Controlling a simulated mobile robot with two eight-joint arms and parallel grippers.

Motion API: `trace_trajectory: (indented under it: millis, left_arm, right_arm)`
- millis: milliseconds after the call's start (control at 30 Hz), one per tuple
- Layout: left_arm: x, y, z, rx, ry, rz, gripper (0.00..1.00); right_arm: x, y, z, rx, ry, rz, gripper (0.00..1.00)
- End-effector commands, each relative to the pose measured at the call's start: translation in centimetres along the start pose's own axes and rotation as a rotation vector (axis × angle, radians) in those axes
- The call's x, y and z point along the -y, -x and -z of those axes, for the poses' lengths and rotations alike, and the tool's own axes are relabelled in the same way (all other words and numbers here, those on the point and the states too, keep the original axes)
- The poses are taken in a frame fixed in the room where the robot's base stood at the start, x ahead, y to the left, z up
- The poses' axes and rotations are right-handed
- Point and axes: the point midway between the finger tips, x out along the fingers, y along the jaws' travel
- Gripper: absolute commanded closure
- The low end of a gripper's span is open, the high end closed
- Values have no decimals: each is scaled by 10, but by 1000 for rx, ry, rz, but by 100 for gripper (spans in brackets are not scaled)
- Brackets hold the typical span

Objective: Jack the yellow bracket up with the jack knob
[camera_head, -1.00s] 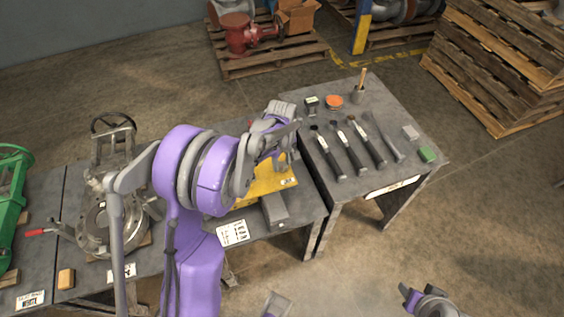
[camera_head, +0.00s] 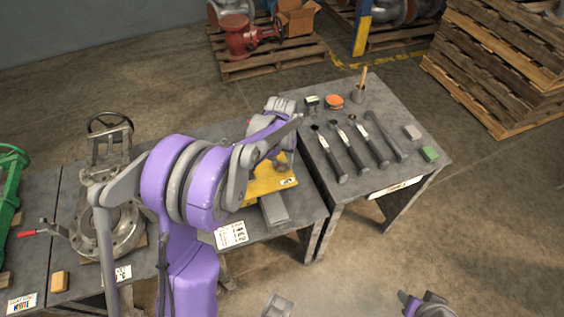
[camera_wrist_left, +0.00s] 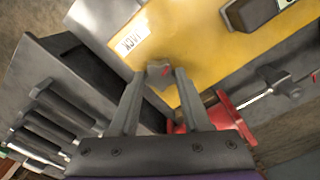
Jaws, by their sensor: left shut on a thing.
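The yellow bracket (camera_head: 262,186) lies on the middle bench, partly hidden behind my left arm. In the left wrist view the yellow bracket (camera_wrist_left: 205,35) fills the upper middle, with a white label (camera_wrist_left: 132,41) near its edge. The grey jack knob (camera_wrist_left: 158,73), with a red mark, sits at the bracket's edge. My left gripper (camera_wrist_left: 157,84) is shut on the jack knob, one finger on each side. In the head view its fingertips are hidden by my wrist. Grey parts of my right arm show at the bottom edge; its jaws cannot be made out.
A grey block (camera_head: 274,209) lies beside the bracket near the bench's front edge. The right-hand table (camera_head: 395,165) carries several dark-handled tools, and a green block (camera_head: 429,154). A round flanged valve (camera_head: 122,230) with a red-tipped lever stands left of my arm. A red part (camera_wrist_left: 228,113) lies close to my left fingers.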

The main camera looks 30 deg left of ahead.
Motion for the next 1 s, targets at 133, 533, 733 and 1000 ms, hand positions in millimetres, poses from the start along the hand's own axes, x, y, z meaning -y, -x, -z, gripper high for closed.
trace_trajectory:
  millis: [133, 533, 733, 1000]
  left_arm:
    - [0, -1, -1, 1, -75, 0, 100]
    - [-1, -1, -1, 2, -161, -1, 100]
    - [-1, -1, -1, 3, -163, -1, 100]
    - [-1, -1, -1, 3, -162, -1, 31]
  right_arm:
    - [0, -2, -1, 1, 0, 0, 50]
    - [0, -3, -2, 1, 0, 0, 50]
    - [0, -3, -2, 1, 0, 0, 50]
    - [0, -3, -2, 1, 0, 0, 50]
